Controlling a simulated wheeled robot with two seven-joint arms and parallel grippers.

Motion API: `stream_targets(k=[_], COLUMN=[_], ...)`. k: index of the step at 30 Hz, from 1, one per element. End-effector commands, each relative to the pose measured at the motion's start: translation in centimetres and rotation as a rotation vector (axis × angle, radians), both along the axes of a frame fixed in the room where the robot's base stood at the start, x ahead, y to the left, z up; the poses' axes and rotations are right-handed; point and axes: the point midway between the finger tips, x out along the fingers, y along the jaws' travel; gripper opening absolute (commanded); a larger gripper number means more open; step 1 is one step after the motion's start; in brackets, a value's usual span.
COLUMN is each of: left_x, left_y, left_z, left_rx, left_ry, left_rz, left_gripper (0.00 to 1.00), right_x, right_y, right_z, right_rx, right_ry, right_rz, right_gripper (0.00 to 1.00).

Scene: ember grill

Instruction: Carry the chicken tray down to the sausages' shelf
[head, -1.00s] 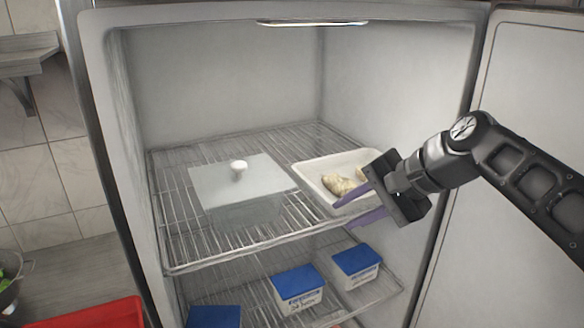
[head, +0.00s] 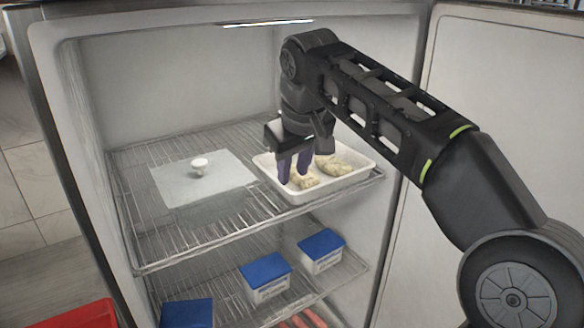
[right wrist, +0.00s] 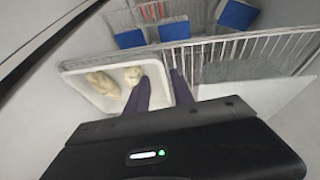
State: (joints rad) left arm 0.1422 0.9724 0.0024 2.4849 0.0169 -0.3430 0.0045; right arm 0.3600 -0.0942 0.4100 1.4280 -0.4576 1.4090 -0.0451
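The white chicken tray (head: 312,198) stands on the upper wire shelf at its right end, with pale chicken pieces (head: 332,165) in it. My right gripper (head: 294,174) points down at the tray's left side. In the right wrist view its purple fingers (right wrist: 160,90) are apart, one inside the tray (right wrist: 72,67) and one outside, with the tray's wall between them. I cannot tell whether they touch the wall. My left gripper is not in view.
A pale lidded container with a white knob (head: 203,178) is left of the tray on the upper shelf (head: 150,262). Several blue-lidded tubs (head: 266,270) stand on the lower shelf. The fridge door (head: 500,110) is open at the right. A red thing (head: 85,315) is at the lower left.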

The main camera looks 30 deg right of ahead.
Motion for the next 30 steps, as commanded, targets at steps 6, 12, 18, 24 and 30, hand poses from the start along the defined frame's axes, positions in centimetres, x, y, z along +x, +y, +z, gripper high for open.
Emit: stream_targets(k=[6,12,18,24,30], left_x=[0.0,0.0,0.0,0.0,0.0], left_y=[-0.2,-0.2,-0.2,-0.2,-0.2], left_z=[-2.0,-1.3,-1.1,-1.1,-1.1], left_rx=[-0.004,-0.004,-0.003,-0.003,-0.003], left_ry=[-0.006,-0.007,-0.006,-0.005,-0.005], left_rz=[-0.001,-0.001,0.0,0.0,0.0], left_gripper=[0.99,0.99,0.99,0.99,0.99], right_x=[0.8,1.8,2.7,2.8,2.8], right_y=[-0.3,-0.8,-1.1,-1.1,-1.1], right_z=[-2.6,-4.7,-6.5,-6.9,-6.9], right_rx=[0.0,0.001,0.001,0.001,0.001], right_ry=[0.001,0.004,0.002,0.0,0.0], right_rz=[-0.001,-0.002,-0.002,-0.002,-0.002], right_gripper=[0.29,0.29,0.29,0.29,0.25])
